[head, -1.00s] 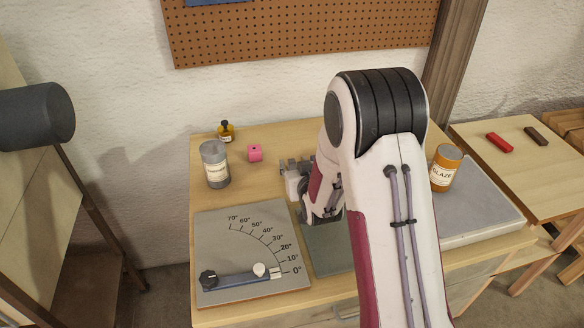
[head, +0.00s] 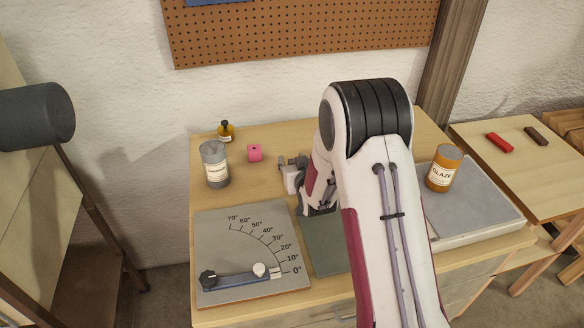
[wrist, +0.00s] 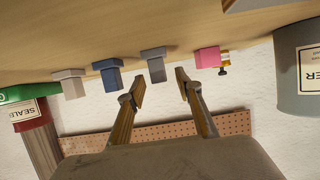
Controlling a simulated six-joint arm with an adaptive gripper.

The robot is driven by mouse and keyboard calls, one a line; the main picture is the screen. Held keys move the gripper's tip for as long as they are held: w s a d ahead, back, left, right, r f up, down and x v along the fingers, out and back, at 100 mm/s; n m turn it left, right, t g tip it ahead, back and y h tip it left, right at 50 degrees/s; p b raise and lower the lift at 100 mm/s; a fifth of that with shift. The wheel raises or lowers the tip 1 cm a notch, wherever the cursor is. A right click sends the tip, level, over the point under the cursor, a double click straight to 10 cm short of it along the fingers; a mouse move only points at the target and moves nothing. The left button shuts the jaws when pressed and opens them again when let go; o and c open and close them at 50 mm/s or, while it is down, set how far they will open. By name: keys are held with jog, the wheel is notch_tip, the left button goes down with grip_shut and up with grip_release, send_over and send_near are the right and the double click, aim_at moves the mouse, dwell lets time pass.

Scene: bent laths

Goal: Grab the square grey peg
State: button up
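In the wrist view, which shows the table upside down, a grey block-shaped peg (wrist: 153,64) stands between a blue peg (wrist: 109,75) and a pink peg (wrist: 208,58). A paler grey-beige peg (wrist: 69,83) stands left of the blue one. My gripper (wrist: 161,91) is open and empty, its fingertips apart from the grey peg and short of it. In the head view the pink peg (head: 255,153) shows left of my wrist; my arm hides the grey and blue pegs there.
A labelled grey tin (head: 214,166) and small amber bottle (head: 226,131) stand near the pink peg. An angle board (head: 215,240) lies at the front left. An orange glaze jar (head: 443,170) stands on the pale slab (head: 485,215). A pegboard (head: 300,30) hangs behind.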

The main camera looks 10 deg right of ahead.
aim_at(292, 162)
grip_shut()
jog(key=shift+r, duration=0.15)
notch_tip(292, 162, up, 10)
dwell(0.8)
dwell(0.5)
